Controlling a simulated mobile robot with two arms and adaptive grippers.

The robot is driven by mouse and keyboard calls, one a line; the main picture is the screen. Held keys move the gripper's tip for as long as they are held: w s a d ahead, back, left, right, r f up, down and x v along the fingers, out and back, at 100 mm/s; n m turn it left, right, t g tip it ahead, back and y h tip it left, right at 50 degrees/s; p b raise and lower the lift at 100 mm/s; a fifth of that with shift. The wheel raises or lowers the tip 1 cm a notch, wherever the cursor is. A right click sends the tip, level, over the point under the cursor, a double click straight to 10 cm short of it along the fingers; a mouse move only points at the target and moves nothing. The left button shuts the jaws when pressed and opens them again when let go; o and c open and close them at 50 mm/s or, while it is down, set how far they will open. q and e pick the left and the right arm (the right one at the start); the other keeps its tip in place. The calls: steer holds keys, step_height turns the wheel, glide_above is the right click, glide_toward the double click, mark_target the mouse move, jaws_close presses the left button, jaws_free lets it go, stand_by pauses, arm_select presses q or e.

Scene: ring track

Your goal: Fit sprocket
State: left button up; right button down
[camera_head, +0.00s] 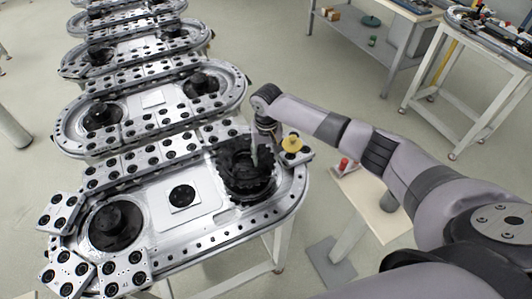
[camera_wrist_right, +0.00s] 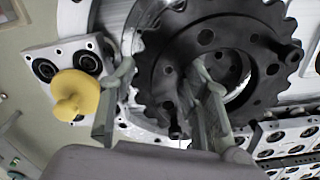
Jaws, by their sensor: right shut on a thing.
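The sprocket (camera_head: 232,158) is a black toothed ring above the right round seat of the nearest oval track plate (camera_head: 213,232). My right gripper (camera_head: 255,155) is shut on the sprocket's rim. In the right wrist view the sprocket (camera_wrist_right: 248,22) fills the upper middle, and my right gripper (camera_wrist_right: 162,78) has one finger outside the teeth and one inside the centre hole. More black toothed edge (camera_head: 250,192) shows beneath the sprocket in the head view. Whether the sprocket rests on the seat cannot be told. My left gripper is not in view.
A yellow knob (camera_head: 292,143) stands on the plate's right edge, close to my right gripper. A black hub (camera_head: 116,225) fills the plate's left seat. Further track plates (camera_head: 150,100) lie behind. A small side table (camera_head: 372,205) stands to the right, and workbenches stand at the back right.

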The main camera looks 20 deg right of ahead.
steer(key=shift+r+p, duration=0.2)
steer(key=shift+p, duration=0.7)
stand_by(1.2)
steer(key=shift+f+b, duration=0.45)
steer(key=shift+f, duration=0.35)
steer(key=shift+r, duration=0.15)
stand_by(0.4)
steer(key=shift+r+p, duration=0.35)
steer(key=shift+p, duration=0.4)
steer(key=shift+f, duration=0.45)
stand_by(1.4)
steer(key=shift+w+a+r, duration=0.1)
steer(key=shift+r, duration=0.35)
stand_by(1.5)
